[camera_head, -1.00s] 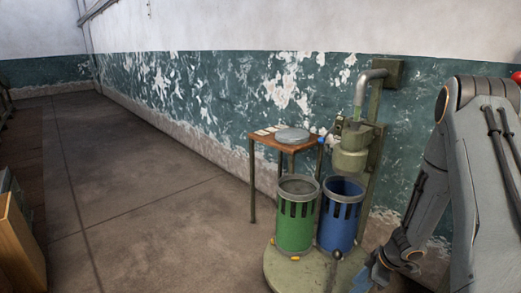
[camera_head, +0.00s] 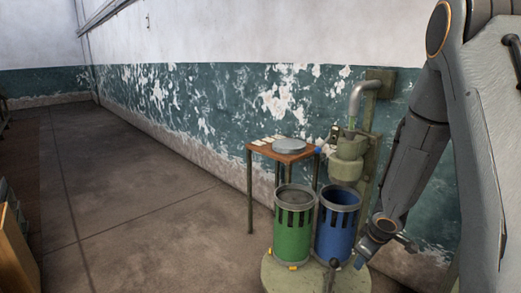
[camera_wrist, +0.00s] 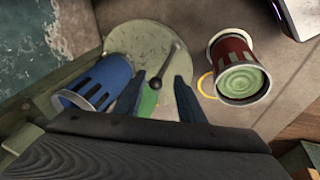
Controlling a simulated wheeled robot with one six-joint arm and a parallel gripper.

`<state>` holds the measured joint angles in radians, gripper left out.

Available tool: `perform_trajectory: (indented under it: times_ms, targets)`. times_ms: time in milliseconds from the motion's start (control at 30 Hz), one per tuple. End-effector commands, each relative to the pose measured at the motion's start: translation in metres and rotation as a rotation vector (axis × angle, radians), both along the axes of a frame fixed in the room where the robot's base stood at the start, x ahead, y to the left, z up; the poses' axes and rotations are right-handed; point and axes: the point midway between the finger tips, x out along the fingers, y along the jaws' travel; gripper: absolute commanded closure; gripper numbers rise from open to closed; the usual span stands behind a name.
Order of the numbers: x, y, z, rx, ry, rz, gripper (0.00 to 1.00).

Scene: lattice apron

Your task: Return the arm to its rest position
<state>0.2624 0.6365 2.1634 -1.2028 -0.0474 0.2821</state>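My arm (camera_head: 425,130) hangs down along the right side of the head view, folded at the elbow, with its wrist low beside the blue bin. My gripper (camera_wrist: 159,77) shows two blue-grey fingers spread apart in the wrist view, with nothing held between them. The fingertips are hard to make out in the head view. Behind the fingers lie a round pale green base plate and part of a green bin.
A green bin (camera_head: 294,228) and blue bin (camera_head: 337,228) stand on the round base (camera_head: 300,278). A dark-knobbed lever (camera_wrist: 167,65) rises from it. A small table (camera_head: 284,151) stands behind. A red bin (camera_wrist: 231,50) shows in the wrist view.

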Motion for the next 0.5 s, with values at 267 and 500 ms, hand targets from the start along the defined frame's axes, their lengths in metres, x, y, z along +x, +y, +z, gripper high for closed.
perform_trajectory:
  times_ms: [267,500]
  targets:
    - [-0.075,0.032,0.088,-0.032,0.068,-0.34,0.64]
    - [-0.171,0.09,0.129,0.066,0.216,-0.566,0.64]
